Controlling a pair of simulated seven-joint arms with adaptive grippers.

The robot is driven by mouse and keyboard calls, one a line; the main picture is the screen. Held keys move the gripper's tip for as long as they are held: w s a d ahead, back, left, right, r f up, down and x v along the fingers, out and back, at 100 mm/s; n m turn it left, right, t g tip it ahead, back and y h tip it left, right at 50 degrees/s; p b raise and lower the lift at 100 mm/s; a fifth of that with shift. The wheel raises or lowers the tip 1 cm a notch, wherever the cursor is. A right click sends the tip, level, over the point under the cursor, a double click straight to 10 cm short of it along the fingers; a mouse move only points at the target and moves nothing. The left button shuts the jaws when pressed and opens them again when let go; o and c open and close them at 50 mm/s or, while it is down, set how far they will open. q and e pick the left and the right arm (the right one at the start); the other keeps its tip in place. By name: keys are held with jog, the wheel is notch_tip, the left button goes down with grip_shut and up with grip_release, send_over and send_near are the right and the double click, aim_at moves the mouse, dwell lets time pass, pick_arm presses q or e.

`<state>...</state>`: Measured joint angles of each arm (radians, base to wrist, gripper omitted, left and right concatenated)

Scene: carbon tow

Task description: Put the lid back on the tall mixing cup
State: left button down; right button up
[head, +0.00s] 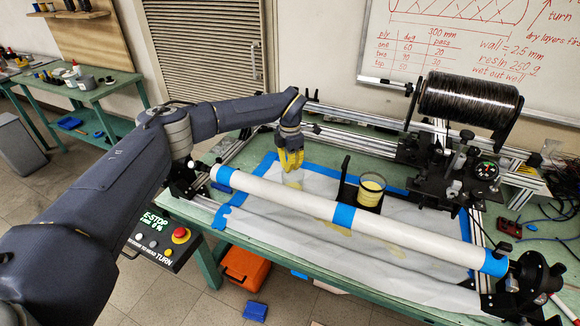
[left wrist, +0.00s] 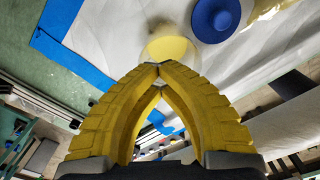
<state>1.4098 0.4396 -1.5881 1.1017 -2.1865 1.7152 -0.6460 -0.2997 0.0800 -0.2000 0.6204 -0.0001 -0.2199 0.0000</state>
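In the head view a clear cup (head: 370,192) with yellow contents and no lid on it stands on the covered bench, beside a black upright piece. My left gripper (head: 291,168) points down over the white sheet, to the left of that cup and apart from it. In the left wrist view its yellow fingers (left wrist: 159,68) meet at the tips, with nothing clearly held. A pale yellow round thing (left wrist: 172,46) shows behind the tips; I cannot tell what it is. A round blue piece, like a lid with a raised middle (left wrist: 215,17), lies right of it. My right gripper is not in view.
A long white tube (head: 290,198) with blue tape bands crosses the front of the bench. A black fibre spool (head: 468,98) on a rail carriage stands at the back right. An E-stop box (head: 160,238) is at the near left. The sheet around my gripper looks mostly clear.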

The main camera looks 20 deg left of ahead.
pick_arm(q)
jog(key=w+a+r, duration=0.3)
jog(key=a+r, duration=0.5)
jog(key=r, duration=0.2)
jog(key=shift+w, duration=0.4)
dwell(6.6)
